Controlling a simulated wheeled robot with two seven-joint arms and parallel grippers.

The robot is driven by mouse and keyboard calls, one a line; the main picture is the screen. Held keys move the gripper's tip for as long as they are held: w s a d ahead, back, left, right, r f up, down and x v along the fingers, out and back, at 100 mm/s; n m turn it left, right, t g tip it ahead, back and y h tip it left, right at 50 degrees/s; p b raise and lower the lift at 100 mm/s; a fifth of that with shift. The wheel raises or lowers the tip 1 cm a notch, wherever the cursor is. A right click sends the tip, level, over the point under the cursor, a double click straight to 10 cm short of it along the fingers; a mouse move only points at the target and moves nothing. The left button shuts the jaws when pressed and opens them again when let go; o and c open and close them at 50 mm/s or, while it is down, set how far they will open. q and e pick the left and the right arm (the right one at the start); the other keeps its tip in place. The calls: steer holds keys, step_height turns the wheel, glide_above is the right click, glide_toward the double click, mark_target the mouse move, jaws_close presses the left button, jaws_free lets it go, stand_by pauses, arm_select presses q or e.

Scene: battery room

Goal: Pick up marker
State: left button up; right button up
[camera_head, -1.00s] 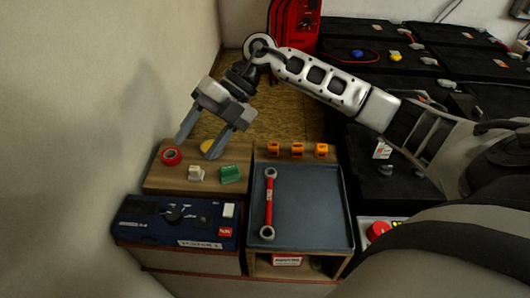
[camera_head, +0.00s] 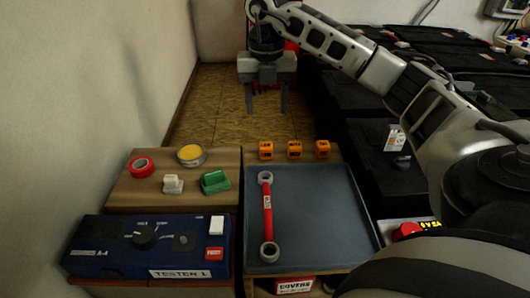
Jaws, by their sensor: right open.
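Three small orange blocks with dark lettering stand in a row on the wooden ledge behind the grey tray: the left one (camera_head: 265,150), the middle one (camera_head: 294,149) and the right one (camera_head: 322,149). They may be markers; no pen-shaped marker can be made out. My right gripper (camera_head: 266,106) is open and empty, fingers pointing down. In the picture it is above the left and middle blocks, apart from them, with the brown floor behind it. My left gripper is not in view.
A red-and-grey wrench (camera_head: 267,215) lies in the grey tray (camera_head: 320,220). Red tape (camera_head: 141,167), a yellow-topped tin (camera_head: 191,155), a white piece (camera_head: 173,184) and a green piece (camera_head: 215,182) sit on the left board. A blue tester (camera_head: 110,248) is in front; black batteries (camera_head: 375,180) are at right.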

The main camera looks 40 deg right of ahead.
steer(key=b, duration=0.1)
glide_above(266, 145)
step_height(266, 145, down, 7)
steer(key=shift+w+d+r, duration=0.1)
steer(key=shift+r, duration=0.05)
step_height(266, 145, down, 5)
steer(key=shift+r+b, duration=0.15)
steer(key=shift+b, duration=0.6)
steer(key=shift+f, duration=0.3)
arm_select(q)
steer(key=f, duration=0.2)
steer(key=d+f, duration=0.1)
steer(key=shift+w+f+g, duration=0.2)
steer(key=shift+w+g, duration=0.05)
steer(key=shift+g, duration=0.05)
arm_select(e)
steer(key=c, duration=1)
